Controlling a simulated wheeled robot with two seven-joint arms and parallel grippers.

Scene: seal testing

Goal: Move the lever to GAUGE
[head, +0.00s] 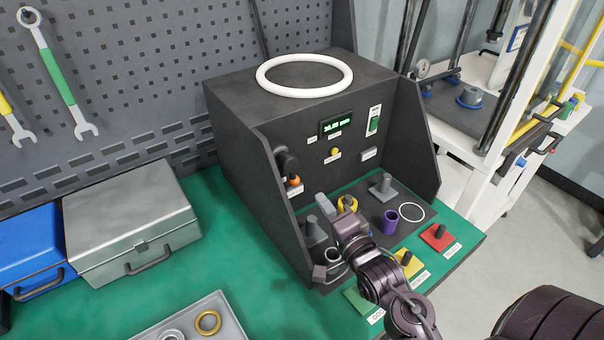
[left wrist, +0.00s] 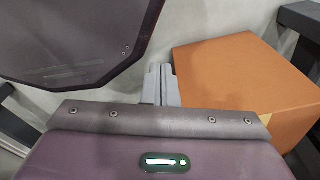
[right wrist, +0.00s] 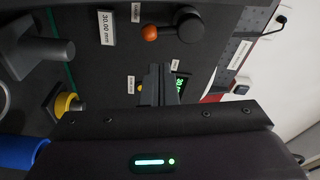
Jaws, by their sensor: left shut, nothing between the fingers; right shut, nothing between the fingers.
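The lever has a black round hub (head: 287,160) and an orange tip (head: 294,181), on the left of the test box's front panel. In the right wrist view its black body (right wrist: 184,22) and orange tip (right wrist: 150,33) show above the fingers; the small labels by it are too small to read surely. My right gripper (head: 322,200) is shut and empty in front of the panel, apart from the lever. Its fingers (right wrist: 160,72) point at the panel in the right wrist view. My left gripper (left wrist: 160,72) is shut and empty, away from the box.
The dark test box (head: 225,105) has side walls and a white ring (head: 262,83) on top. Its panel carries a green display (head: 336,126), a yellow knob (head: 334,152) and a green switch (head: 374,124). An orange block (left wrist: 235,75) is near my left gripper.

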